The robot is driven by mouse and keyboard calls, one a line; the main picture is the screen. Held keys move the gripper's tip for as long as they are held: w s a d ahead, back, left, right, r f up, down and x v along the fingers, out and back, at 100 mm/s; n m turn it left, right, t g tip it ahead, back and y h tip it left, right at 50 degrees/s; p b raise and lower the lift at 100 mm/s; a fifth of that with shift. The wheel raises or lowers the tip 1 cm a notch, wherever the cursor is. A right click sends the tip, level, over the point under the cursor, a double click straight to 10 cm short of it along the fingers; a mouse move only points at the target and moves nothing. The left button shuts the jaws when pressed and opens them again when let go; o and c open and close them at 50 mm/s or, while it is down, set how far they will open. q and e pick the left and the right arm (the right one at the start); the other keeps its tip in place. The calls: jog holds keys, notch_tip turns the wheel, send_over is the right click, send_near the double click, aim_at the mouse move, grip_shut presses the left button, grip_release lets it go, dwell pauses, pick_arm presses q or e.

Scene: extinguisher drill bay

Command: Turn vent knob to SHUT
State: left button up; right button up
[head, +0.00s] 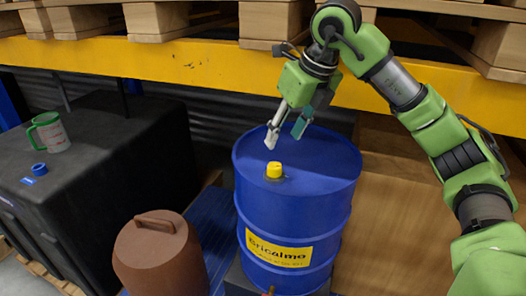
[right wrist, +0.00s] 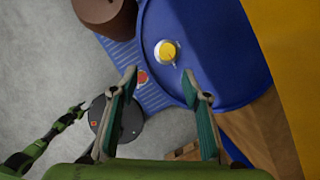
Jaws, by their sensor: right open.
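A yellow knob (head: 274,170) sits on the top of a blue drum (head: 300,221), near its front left edge. In the right wrist view the knob (right wrist: 167,50) shows yellow and white from above, with its marks too small to read. My right gripper (head: 284,136) is open and empty, above and behind the knob in the head view, and not touching it. In the right wrist view the knob lies beyond the open fingertips (right wrist: 159,74), between their lines. My left gripper is out of the head view; a small green arm part shows at lower left in the right wrist view, its jaws unclear.
A brown canister (head: 160,258) stands left of the drum. A black tank (head: 110,160) at left carries a green-handled clear jug (head: 50,132) and a blue cap (head: 38,169). A yellow shelf beam (head: 180,73) with pallets runs behind my right gripper.

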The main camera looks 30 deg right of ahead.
jog(key=d, duration=0.1)
send_near(275, 166)
jog(key=p+x, duration=0.1)
jog(key=x, duration=0.7)
jog(key=shift+p, duration=0.3)
jog(key=shift+w+f, duration=0.2)
jog(key=shift+f, duration=0.35)
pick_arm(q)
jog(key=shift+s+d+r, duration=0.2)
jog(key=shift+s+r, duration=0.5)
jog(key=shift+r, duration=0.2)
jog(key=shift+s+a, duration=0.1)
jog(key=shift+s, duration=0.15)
pick_arm(e)
jog(key=c, duration=1.1)
